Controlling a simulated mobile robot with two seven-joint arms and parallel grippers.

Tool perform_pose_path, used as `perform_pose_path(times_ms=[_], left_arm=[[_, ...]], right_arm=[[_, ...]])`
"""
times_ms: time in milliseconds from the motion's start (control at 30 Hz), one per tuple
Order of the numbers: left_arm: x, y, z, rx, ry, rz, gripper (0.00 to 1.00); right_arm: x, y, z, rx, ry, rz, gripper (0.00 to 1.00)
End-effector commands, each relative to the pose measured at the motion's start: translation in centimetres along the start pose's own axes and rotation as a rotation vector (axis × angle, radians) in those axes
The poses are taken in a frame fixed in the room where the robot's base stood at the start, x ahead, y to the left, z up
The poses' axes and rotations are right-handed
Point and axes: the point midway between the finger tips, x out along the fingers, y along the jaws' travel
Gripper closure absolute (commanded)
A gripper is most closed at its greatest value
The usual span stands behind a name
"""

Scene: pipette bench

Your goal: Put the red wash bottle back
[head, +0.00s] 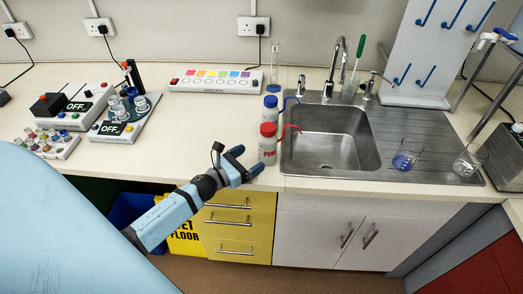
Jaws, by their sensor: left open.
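The red wash bottle (268,146), white with a red cap, red lettering and a red spout, stands upright on the counter at the left edge of the sink. A blue-capped wash bottle (271,110) stands upright just behind it. My left gripper (249,161) is open and empty, at the counter's front edge, just left of and in front of the red bottle. Its fingers point toward the bottle's lower part. A small gap seems to lie between them, but I cannot tell the exact depth. My right gripper is not in view.
The sink (335,150) lies right of the bottles, with beakers (407,154) on its drainboard. A white strip with coloured labels (216,81) lies behind. Bench devices (120,127) stand at the left. The counter left of the red bottle is clear.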

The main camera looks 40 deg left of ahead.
Motion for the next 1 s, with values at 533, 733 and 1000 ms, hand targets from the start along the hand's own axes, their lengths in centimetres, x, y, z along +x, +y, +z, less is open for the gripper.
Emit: perform_pose_path(times_ms=[533,733,1000], left_arm=[[-4.3,0.0,0.1,0.000,-0.001,0.000,0.11],[-4.3,0.0,0.1,0.000,-0.001,0.000,0.11],[-4.3,-0.1,0.2,-0.031,0.000,0.014,0.11]], right_arm=[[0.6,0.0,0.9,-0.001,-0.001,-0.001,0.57],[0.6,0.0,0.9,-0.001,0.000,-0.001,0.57],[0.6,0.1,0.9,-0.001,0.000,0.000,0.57]])
